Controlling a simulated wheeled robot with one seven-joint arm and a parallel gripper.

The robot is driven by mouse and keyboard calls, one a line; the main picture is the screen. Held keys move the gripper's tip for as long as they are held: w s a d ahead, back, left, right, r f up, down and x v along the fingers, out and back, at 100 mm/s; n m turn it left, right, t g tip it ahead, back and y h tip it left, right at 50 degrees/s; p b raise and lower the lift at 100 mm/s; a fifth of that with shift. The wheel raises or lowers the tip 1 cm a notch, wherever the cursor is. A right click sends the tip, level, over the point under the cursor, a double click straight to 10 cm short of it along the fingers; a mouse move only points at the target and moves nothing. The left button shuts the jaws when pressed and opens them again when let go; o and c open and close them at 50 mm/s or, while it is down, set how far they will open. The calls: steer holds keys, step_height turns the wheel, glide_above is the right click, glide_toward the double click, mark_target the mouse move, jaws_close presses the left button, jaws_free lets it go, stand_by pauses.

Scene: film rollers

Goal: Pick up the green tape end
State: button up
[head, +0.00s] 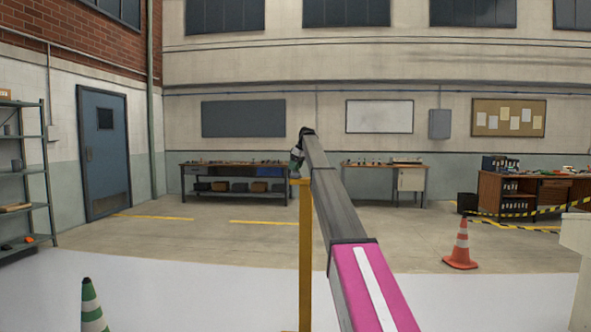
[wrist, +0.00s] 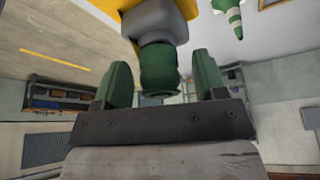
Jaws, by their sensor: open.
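In the wrist view the green tape end (wrist: 160,68) is a short ribbed green cylinder. It is joined to a grey rounded head (wrist: 155,22) on a yellow post. My gripper (wrist: 162,66) is open, with one finger on each side of the green tape end. Gaps show between it and both fingers. In the head view the yellow post (head: 305,250) stands upright, and my gripper (head: 297,158) is at its top. There the tape end is too small to tell from the gripper.
A green-and-white cone (head: 93,308) stands at the front left, and an orange-and-white cone (head: 461,246) at the right. Metal shelves (head: 30,175) line the left wall. Workbenches (head: 235,167) stand at the back. The floor between is mostly clear.

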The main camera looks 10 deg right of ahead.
steer(key=shift+c, duration=0.3)
steer(key=c, duration=1)
steer(key=shift+c, duration=0.2)
steer(key=shift+r, duration=0.2)
steer(key=shift+r, duration=0.4)
step_height(320, 180, up, 3)
steer(key=shift+w+f, duration=0.1)
steer(key=shift+f, duration=0.05)
steer(key=s+a+r, duration=0.6)
steer(key=a+r, duration=0.1)
steer(key=a, duration=0.3)
steer(key=shift+r, duration=0.15)
steer(key=shift+s, duration=0.1)
